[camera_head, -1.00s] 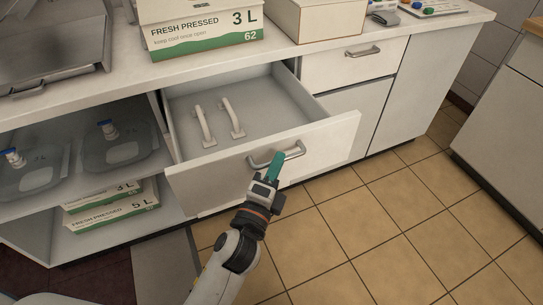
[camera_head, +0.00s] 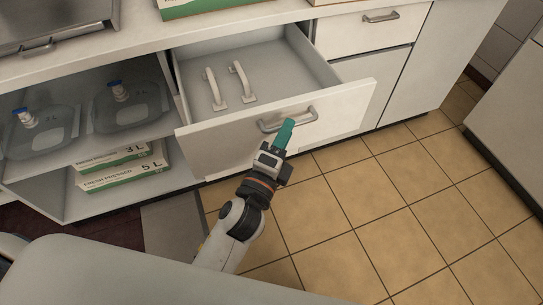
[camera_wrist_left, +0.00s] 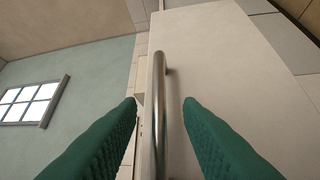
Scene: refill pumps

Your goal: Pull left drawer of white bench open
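The left drawer (camera_head: 235,142) of the white bench (camera_head: 145,34) stands pulled well out, its inside showing. Its metal bar handle (camera_head: 303,117) is on the drawer front; the bar also shows in the left wrist view (camera_wrist_left: 159,75). My left gripper (camera_head: 288,126), with green fingers, is at this handle. In the left wrist view the fingers (camera_wrist_left: 160,108) are apart on both sides of the bar, with visible gaps, so the gripper is open. My right gripper is not in view.
Two pale bent pieces (camera_head: 214,90) (camera_head: 242,82) lie in the drawer. Left of it, open shelves hold clear containers with blue caps (camera_head: 127,105) and green-white boxes (camera_head: 125,178). A closed drawer (camera_head: 355,32) is to the right. The tiled floor (camera_head: 370,200) in front is clear.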

